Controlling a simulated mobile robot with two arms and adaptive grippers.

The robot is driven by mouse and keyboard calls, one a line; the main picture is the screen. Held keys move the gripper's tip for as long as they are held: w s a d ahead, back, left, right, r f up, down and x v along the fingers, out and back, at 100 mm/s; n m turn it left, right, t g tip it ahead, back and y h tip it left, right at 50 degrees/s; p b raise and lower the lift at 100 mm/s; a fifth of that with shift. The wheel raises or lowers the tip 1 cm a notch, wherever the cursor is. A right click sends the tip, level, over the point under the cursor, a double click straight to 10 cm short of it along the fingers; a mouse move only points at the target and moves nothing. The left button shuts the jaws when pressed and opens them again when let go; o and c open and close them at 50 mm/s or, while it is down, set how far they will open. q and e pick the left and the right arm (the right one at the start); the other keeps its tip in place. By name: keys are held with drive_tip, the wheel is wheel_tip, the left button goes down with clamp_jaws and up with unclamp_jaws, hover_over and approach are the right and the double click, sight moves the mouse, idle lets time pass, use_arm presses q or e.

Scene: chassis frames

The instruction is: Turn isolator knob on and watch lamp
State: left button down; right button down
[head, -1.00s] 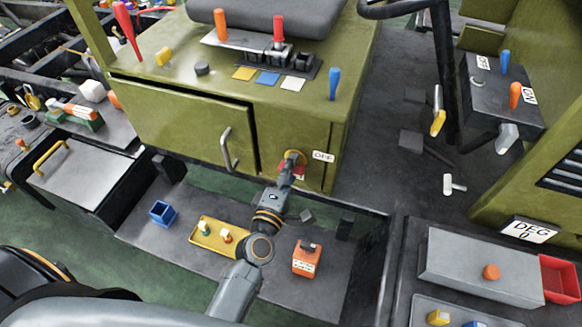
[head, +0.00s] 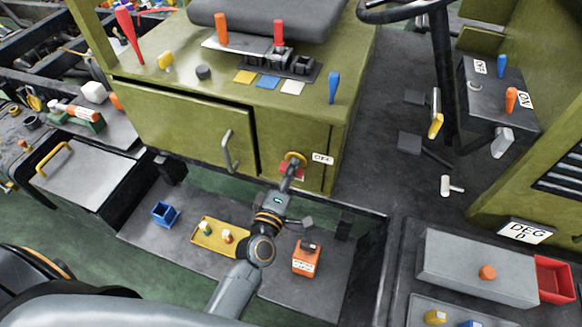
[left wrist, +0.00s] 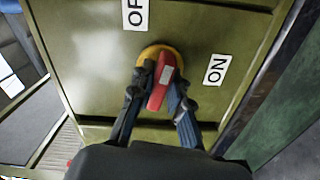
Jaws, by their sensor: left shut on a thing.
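The isolator knob (left wrist: 160,84) is red on a round yellow plate (left wrist: 150,53), set in the green cabinet's front panel. In the left wrist view an OFF label (left wrist: 136,12), partly cut off, is above it and an ON label (left wrist: 216,69) is to its right. The knob's bar leans slightly, its upper end to the right. My left gripper (left wrist: 159,100) has a finger on each side of the bar and is shut on it. In the head view my left gripper (head: 291,175) covers most of the knob. I cannot make out a lamp for the knob. My right gripper is not in view.
The olive cabinet (head: 182,118) has a door handle (head: 228,152) left of the knob. Below it a dark floor tray holds a yellow tray (head: 205,243), a blue bin (head: 165,214) and an orange box (head: 306,259). A grey toolbox (head: 460,270) is at the right.

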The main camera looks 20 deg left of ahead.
use_arm(q)
drive_tip(key=m+p, duration=0.2)
drive_tip(key=m, duration=0.2)
drive_tip(key=shift+r+m+p, duration=0.1)
drive_tip(key=shift+m+p, duration=0.25)
drive_tip(key=shift+m, duration=0.05)
drive_tip(key=m+p, duration=0.2)
drive_tip(key=m, duration=0.1)
drive_tip(key=shift+m, duration=0.3)
drive_tip(key=m+p, duration=0.1)
drive_tip(key=m, duration=0.2)
drive_tip(key=shift+m, duration=0.3)
drive_tip(key=shift+m+p, duration=0.7)
drive_tip(key=shift+m, duration=1)
drive_tip(key=shift+f, duration=0.2)
drive_tip(key=c, duration=1.3)
unclamp_jaws()
drive_tip(key=shift+s, duration=0.1)
drive_tip(key=s, duration=1.1)
drive_tip(key=shift+s+a+r, duration=0.1)
drive_tip(key=shift+s+a, duration=0.1)
drive_tip(key=shift+s, duration=0.2)
